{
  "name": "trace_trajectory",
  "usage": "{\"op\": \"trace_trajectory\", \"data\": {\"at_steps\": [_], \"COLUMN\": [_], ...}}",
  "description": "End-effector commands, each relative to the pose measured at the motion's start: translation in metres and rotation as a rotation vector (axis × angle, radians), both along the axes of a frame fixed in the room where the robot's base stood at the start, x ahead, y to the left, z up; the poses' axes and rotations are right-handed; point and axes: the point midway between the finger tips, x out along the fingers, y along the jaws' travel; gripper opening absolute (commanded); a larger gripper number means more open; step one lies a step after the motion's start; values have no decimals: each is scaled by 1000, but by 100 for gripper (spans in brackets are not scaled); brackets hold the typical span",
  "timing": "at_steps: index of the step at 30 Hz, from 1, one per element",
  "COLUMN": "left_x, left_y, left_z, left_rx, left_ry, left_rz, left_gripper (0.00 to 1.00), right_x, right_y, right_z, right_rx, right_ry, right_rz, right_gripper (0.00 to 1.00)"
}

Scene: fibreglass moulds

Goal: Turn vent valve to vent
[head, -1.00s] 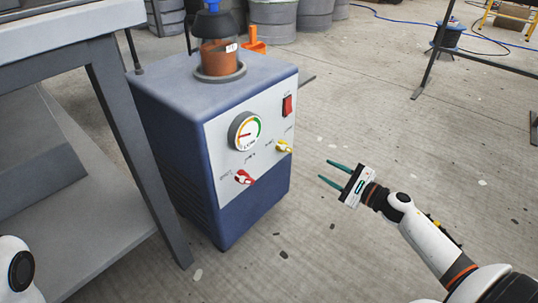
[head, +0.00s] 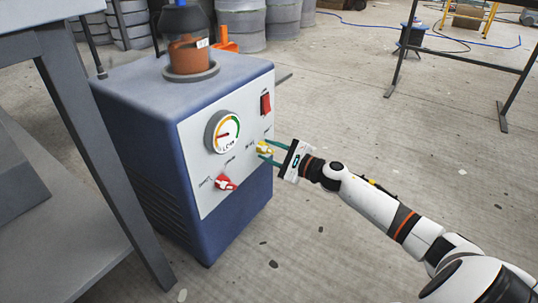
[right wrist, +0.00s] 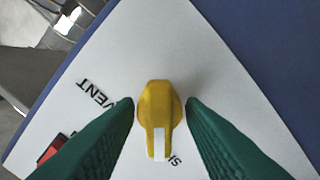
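The yellow vent valve (head: 264,149) is on the pale front panel of the blue pump cabinet, at the panel's right side. In the right wrist view the yellow knob (right wrist: 158,100) has a white stripe pointing down the picture, toward a partly hidden label starting "SH". The VENT label (right wrist: 97,93) is left of the knob. My right gripper (head: 262,150) is at the valve, its green fingers open, one on each side of the knob. Narrow gaps show between the knob and both fingers. My left gripper is not in view.
The panel also carries a red-handled valve (head: 226,184), a round gauge (head: 222,132) and a red switch (head: 265,104). A jar (head: 189,55) with brown contents stands on top of the cabinet. A grey table (head: 45,30) is close on the left.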

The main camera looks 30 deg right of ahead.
Motion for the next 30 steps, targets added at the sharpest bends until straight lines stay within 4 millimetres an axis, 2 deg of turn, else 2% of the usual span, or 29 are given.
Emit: {"op": "trace_trajectory", "data": {"at_steps": [12, 17, 18, 30], "left_x": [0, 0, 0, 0], "left_y": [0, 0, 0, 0], "left_z": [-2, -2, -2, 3], "left_rx": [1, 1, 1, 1], "left_ry": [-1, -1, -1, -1], "left_rz": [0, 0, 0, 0], "left_gripper": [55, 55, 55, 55], "right_x": [7, 7, 7, 7], "right_y": [3, 3, 3, 2], "right_z": [0, 0, 0, 1], "right_rx": [-1, -1, -1, 80], "right_ry": [1, 1, 1, 34], "right_rz": [0, 0, 0, -1], "right_gripper": [36, 12, 9, 9]}}
